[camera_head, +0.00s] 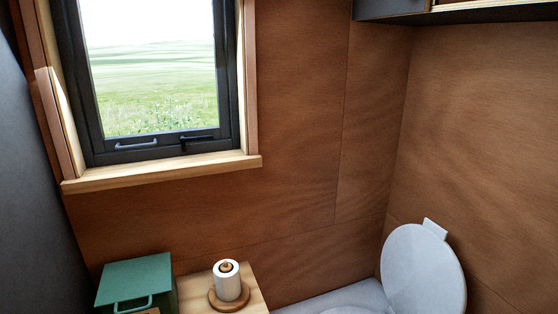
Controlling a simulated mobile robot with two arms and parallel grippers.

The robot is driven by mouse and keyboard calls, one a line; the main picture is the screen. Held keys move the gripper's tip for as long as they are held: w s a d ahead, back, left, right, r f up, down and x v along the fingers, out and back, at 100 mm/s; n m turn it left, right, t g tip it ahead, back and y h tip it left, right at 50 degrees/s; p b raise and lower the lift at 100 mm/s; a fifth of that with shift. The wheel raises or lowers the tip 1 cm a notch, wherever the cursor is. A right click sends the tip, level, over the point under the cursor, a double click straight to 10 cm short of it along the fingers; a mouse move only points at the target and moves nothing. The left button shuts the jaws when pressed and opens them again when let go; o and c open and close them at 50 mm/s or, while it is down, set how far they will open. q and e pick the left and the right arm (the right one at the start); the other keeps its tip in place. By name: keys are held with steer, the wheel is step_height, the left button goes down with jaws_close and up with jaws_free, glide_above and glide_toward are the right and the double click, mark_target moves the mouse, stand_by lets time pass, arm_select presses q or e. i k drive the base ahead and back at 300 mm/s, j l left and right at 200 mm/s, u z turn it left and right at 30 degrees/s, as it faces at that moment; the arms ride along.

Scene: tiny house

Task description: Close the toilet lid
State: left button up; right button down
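The white toilet lid (424,272) stands raised at the lower right, near the right wall. Its round face is toward me, and a small pale tab shows at its top edge. Part of the white toilet (352,300) shows below and left of the lid, cut off by the picture's bottom edge. The seat and bowl are mostly out of view. Neither of my grippers is in view.
A wooden ledge (258,303) left of the toilet holds a paper roll (227,281) on a wooden stand. A green box (136,284) stands left of it. A dark-framed window (152,146) and a high cabinet (392,8) are on the wooden walls.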

mark_target(421, 273)
steer(key=k+z, duration=0.1)
steer(key=z, duration=0.9)
